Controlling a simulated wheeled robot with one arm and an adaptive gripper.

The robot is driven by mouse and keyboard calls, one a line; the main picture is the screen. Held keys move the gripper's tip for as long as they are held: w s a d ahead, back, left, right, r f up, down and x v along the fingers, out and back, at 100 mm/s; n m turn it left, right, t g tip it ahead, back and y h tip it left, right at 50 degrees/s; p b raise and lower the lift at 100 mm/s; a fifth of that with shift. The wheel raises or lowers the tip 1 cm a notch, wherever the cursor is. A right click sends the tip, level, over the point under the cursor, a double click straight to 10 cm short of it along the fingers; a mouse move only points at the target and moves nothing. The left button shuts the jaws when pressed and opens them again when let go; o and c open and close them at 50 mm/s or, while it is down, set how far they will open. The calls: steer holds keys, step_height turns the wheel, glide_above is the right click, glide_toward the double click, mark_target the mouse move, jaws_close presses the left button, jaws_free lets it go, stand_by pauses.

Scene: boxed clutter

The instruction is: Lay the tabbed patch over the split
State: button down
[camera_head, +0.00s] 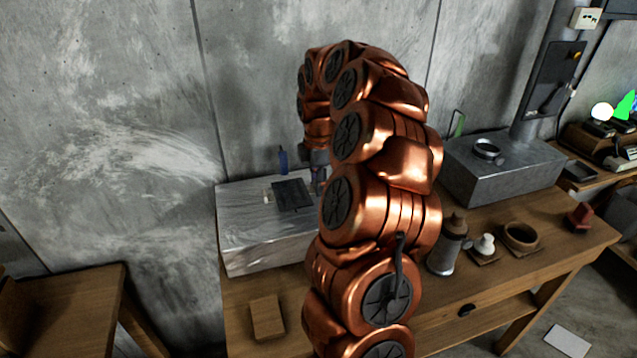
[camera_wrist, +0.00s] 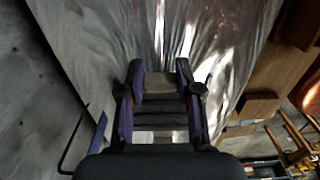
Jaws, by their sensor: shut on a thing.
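A box with a wrinkled silvery covering (camera_head: 262,243) stands on the left of the bench; the covering also fills much of the wrist view (camera_wrist: 215,40). A dark, flat square, which looks like the patch (camera_head: 292,195), shows on or just above its top. My gripper (camera_head: 318,182) is down at the patch's right edge, partly hidden by my arm. In the wrist view my gripper (camera_wrist: 160,76) is shut on a small grey-beige piece (camera_wrist: 160,83), seemingly the patch's tab. Dark bands show between the fingers. I cannot make out the split.
A blue item (camera_head: 283,160) stands behind the box. A wooden block (camera_head: 267,317) lies in front. A grey box with a metal ring (camera_head: 487,149), a bottle (camera_head: 447,246), a white knobbed piece (camera_head: 486,246) and a brown bowl (camera_head: 521,236) are to the right.

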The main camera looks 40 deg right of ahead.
steer(key=shift+f+b, duration=0.3)
steer(key=shift+f, duration=0.55)
steer(key=c, duration=0.7)
jaws_free()
step_height(320, 180, up, 12)
steer(key=shift+r, duration=0.1)
steer(key=shift+a, duration=0.1)
stand_by(0.7)
